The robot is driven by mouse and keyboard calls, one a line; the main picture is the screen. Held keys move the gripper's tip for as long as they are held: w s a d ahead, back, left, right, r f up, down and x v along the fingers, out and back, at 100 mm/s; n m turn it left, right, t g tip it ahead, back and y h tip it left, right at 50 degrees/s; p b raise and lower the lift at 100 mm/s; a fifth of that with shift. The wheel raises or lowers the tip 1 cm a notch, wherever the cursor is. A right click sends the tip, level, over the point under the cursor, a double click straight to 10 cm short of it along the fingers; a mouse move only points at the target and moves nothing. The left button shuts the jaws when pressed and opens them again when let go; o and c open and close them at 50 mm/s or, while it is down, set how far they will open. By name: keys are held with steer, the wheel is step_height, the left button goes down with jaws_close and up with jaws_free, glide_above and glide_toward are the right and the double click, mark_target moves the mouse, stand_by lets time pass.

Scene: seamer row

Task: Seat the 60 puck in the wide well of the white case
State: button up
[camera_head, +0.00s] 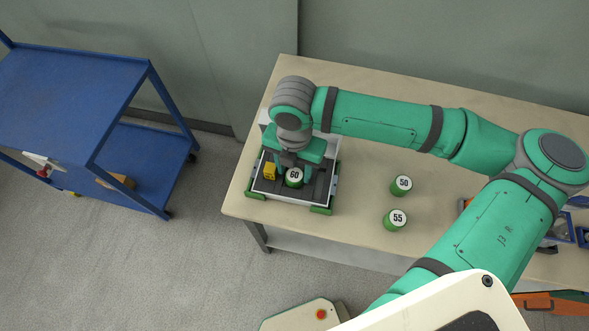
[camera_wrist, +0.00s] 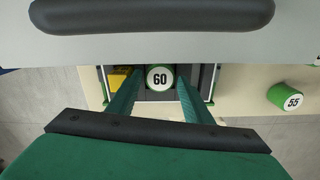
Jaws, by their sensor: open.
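The 60 puck (camera_head: 294,177), green with a white numbered top, stands upright inside the white case (camera_head: 287,199) at the left end of the table. It also shows in the wrist view (camera_wrist: 160,77). The case has a dark insert and green corners. My gripper (camera_head: 293,169) is over the case, fingers pointing down. In the wrist view its open fingers (camera_wrist: 158,84) lie on either side of the puck, with no clear contact. The gripper hides much of the insert, so I cannot tell which well the puck is over or how deep it sits.
A yellow block (camera_head: 269,171) is in the case, left of the puck. The 50 puck (camera_head: 401,185) and 55 puck (camera_head: 396,220) stand on the table (camera_head: 357,205) to the right, with bare tabletop between. A blue cart (camera_head: 75,95) stands left, apart from the table.

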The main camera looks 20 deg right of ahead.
mark_target(294, 174)
step_height(294, 174, up, 11)
stand_by(0.4)
stand_by(0.5)
